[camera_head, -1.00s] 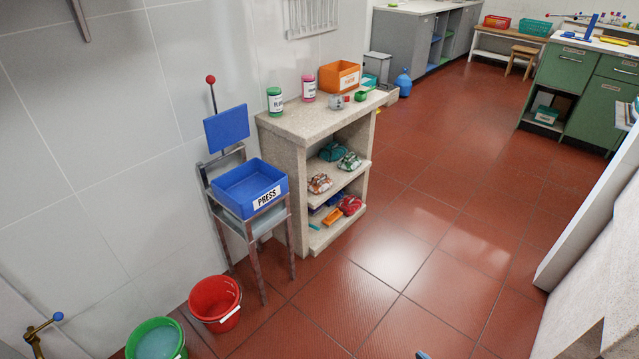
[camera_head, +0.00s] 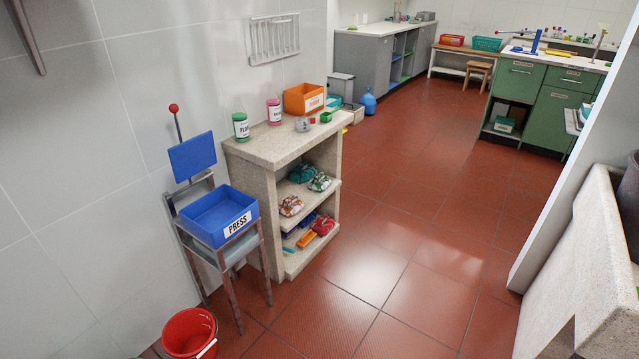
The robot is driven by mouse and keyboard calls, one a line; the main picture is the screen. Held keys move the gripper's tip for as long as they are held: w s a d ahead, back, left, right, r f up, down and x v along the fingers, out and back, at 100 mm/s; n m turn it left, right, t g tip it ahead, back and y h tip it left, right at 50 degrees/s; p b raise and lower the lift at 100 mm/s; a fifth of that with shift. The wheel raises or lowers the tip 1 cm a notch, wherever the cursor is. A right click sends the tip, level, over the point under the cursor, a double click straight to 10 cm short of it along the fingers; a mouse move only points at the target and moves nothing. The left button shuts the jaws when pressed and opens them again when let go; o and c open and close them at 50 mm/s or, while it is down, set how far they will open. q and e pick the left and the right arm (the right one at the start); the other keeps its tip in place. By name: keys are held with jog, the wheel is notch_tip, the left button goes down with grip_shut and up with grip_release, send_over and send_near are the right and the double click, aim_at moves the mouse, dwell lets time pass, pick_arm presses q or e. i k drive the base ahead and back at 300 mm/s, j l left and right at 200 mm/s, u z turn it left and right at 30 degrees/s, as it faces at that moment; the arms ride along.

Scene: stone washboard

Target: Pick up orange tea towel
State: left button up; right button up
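An orange-and-white patterned cloth bundle (camera_head: 291,206), which looks like the orange tea towel, lies on the middle shelf of the stone shelf unit (camera_head: 262,160), near its front left edge. A teal bundle (camera_head: 301,173) and a green-and-white patterned bundle (camera_head: 320,182) lie behind it on the same shelf. A red bundle (camera_head: 323,225) and a flat orange item (camera_head: 305,240) are on the bottom shelf. Neither of my grippers shows in the head view.
A blue tray marked PRESS (camera_head: 213,222) on a metal stand is left of the unit. A red bucket (camera_head: 188,335) stands on the floor. Bottles and an orange bin (camera_head: 305,99) are on the unit's top. Tiled floor (camera_head: 400,250) is clear; a stone slab (camera_head: 580,270) stands at right.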

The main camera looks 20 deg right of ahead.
aim_at(293, 206)
jog(key=u, duration=0.9)
jog(key=z, duration=1.5)
jog(key=i+u, duration=0.15)
jog(key=u, duration=0.2)
jog(key=i+l+u, duration=0.15)
jog(key=u, duration=0.25)
jog(key=i+l+u, duration=0.15)
jog(key=u, duration=0.2)
jog(key=i+l+u, duration=0.2)
jog(key=l, duration=0.35)
jog(key=i+l+u, duration=0.1)
jog(key=i+l, duration=0.1)
jog(key=l, duration=0.1)
